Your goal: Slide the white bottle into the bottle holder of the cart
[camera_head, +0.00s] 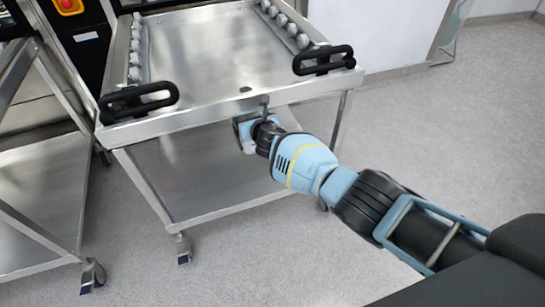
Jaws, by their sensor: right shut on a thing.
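The steel cart (215,70) stands in front of me, with a top tray and a lower shelf. My right gripper (244,128) is at the cart's front edge, just below the top tray's rim. It is shut on the white bottle (249,149), of which only a small white part shows below the gripper. The gripper and the cart's edge hide the rest. A small thin grey piece (265,104) sticks up at the rim beside the gripper. I cannot clearly make out the bottle holder, or whether the bottle touches it. My left gripper is not in view.
Two black handles (139,101) (323,60) stand on the cart's front corners. Rows of grey rollers (135,50) line both sides of the tray. Another steel cart (35,190) stands close on the left. The floor (440,130) to the right is clear.

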